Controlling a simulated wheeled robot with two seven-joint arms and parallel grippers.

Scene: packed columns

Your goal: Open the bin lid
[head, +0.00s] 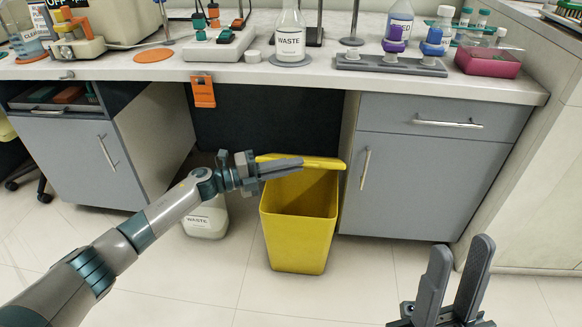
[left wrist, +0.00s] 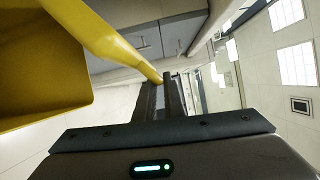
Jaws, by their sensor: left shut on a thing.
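The yellow bin (head: 300,225) stands on the floor under the bench, its top open and its inside showing. Its yellow lid (head: 325,162) is raised at the back, seen nearly edge-on. My left gripper (head: 300,165) lies across the front of the lid, its fingers shut on the lid's edge. In the left wrist view the lid (left wrist: 105,38) runs down to between the fingertips of the left gripper (left wrist: 162,82), and the bin (left wrist: 45,75) fills the upper left. My right gripper (head: 460,270) is at the lower right, fingers apart and empty, away from the bin.
A white waste jug (head: 207,220) stands on the floor left of the bin, behind my left arm. Grey cabinets (head: 415,190) flank the gap. The bench top (head: 235,75) above carries bottles and lab gear. An orange tag (head: 203,92) hangs from its edge. The floor in front is clear.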

